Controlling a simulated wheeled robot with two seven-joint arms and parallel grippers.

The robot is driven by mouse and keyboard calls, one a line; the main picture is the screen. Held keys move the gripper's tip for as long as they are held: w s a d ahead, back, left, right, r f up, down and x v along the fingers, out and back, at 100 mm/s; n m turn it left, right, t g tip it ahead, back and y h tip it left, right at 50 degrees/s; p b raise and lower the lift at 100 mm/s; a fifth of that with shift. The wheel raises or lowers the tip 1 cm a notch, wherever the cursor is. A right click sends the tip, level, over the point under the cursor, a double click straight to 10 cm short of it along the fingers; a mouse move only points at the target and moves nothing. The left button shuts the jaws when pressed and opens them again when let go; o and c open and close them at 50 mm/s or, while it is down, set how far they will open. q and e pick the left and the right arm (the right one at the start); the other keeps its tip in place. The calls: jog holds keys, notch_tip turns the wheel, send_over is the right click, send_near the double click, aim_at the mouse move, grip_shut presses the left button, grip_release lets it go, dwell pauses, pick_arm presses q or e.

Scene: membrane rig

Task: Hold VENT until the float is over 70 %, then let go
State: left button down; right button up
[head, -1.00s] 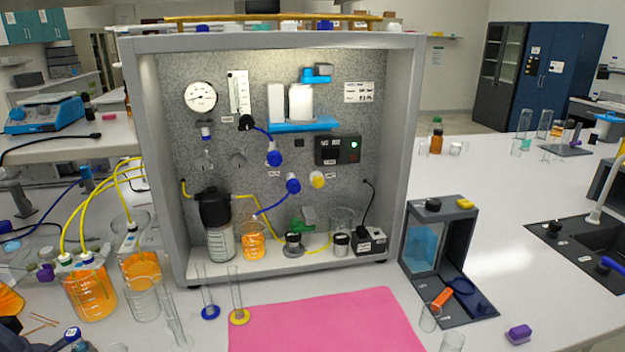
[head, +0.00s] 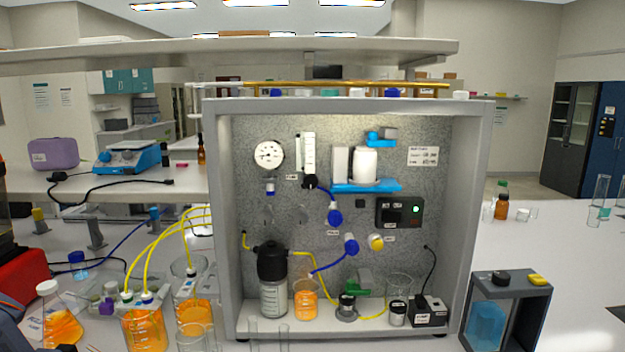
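The membrane rig is a grey open-fronted cabinet (head: 346,105) on the bench. On its speckled back panel are a round dial gauge (head: 269,155) and a clear vertical scale tube (head: 308,156); the float's height in it is too small to read. Below are blue knobs (head: 335,215) and (head: 351,245) and a yellow knob (head: 376,242), each with a small label I cannot read, so I cannot tell which is VENT. A black control box (head: 400,212) shows a green light. Neither of my grippers is in view, and nothing touches the knobs.
A black-topped bottle (head: 273,285), an orange beaker (head: 306,300) and a small pump box (head: 429,311) stand on the rig floor. Orange flasks (head: 145,330) with yellow tubes crowd the left. A grey frame with a blue panel (head: 510,280) stands right. A shelf (head: 230,48) overhangs the rig.

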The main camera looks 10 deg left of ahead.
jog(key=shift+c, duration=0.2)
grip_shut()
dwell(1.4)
